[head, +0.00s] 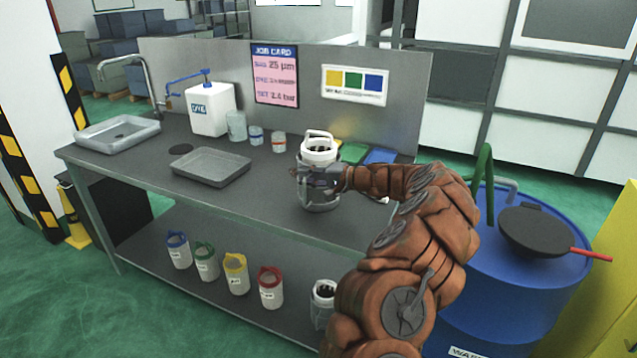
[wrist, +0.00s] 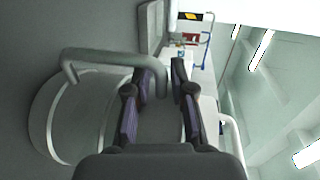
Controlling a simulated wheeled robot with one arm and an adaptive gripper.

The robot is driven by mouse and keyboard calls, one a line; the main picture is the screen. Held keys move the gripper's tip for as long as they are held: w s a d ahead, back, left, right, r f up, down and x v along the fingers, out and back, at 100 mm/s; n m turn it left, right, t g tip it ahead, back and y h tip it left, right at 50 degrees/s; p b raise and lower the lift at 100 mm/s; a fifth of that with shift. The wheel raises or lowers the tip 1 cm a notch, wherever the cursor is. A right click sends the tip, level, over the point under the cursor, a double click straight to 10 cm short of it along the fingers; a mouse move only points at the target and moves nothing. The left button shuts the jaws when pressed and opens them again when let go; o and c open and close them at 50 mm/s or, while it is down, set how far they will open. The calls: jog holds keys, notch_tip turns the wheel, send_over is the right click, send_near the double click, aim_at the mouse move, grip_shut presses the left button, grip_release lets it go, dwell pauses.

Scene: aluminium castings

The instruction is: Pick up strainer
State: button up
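A black bowl-shaped piece with a red handle (head: 540,232), which looks like the strainer, lies on top of the blue drum at the right. Whether it has mesh is too small to tell. My gripper (head: 322,180) is well to its left, over the bench, at the body of a pale canister (head: 319,155) with a raised handle. In the wrist view my gripper (wrist: 158,92) has its fingers apart. A pale bent handle (wrist: 105,56) runs from the left to the gap between them; contact is unclear. The black bowl does not show in the wrist view.
The blue drum (head: 500,300) stands right of the bench, with a green pipe (head: 485,190) rising beside the bowl. A tray (head: 212,167), a white jug (head: 210,110) and small jars are on the bench. Several colour-rimmed pots (head: 236,275) stand on the lower shelf.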

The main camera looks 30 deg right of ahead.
grip_shut()
dwell(0.6)
